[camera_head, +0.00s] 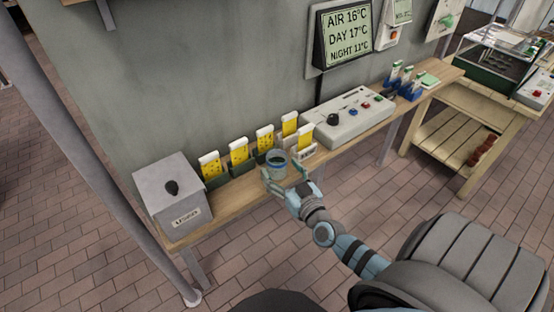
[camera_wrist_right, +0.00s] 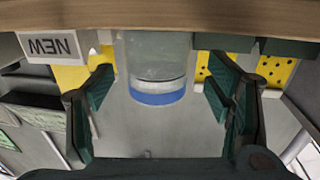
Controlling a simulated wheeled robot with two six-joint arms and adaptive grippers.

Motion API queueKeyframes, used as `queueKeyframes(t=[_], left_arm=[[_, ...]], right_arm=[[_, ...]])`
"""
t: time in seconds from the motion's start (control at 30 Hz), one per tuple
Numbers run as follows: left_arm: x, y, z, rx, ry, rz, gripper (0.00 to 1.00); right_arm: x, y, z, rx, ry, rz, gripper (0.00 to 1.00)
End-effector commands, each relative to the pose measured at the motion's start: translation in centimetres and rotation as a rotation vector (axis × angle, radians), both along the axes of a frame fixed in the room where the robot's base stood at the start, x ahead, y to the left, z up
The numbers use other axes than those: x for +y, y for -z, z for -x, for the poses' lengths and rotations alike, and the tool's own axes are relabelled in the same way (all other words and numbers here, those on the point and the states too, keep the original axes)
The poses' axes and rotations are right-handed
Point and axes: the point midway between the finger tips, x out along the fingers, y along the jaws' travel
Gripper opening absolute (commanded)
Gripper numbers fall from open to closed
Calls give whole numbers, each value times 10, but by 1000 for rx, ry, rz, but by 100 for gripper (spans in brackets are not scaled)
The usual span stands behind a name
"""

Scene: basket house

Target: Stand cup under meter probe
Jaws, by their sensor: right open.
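A small grey-blue cup (camera_head: 277,158) stands upright on the narrow wooden shelf, in front of the yellow cards. My right gripper (camera_head: 284,174) is at the cup, with its fingers on either side of it. In the right wrist view the cup (camera_wrist_right: 157,62) appears upside down, with a blue band, between the open fingers (camera_wrist_right: 155,95). Gaps show between the cup and both fingers. A grey console (camera_head: 350,118) with a dark knob and coloured buttons stands further along the shelf; I cannot tell whether it is the meter. No probe can be made out. My left gripper is out of view.
Yellow cards (camera_head: 239,152) stand in holders behind the cup. Blue racks (camera_head: 408,88) stand beyond the console. The wooden shelf (camera_head: 232,196) has a bare strip left of the cup.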

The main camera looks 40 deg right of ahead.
Motion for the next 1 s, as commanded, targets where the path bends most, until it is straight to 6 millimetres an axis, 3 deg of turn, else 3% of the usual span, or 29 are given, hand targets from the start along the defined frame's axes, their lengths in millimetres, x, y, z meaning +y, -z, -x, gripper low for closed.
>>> queueKeyframes(t=[0.2,0.4,0.77,1.0], left_arm=[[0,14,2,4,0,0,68],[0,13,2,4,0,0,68],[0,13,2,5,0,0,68],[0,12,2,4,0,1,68]], right_arm=[[-10,4,-36,-1,1,-2,73],[-10,2,-37,0,0,-1,73],[-9,2,-37,0,0,-1,17],[-9,1,-37,0,0,-1,17]])
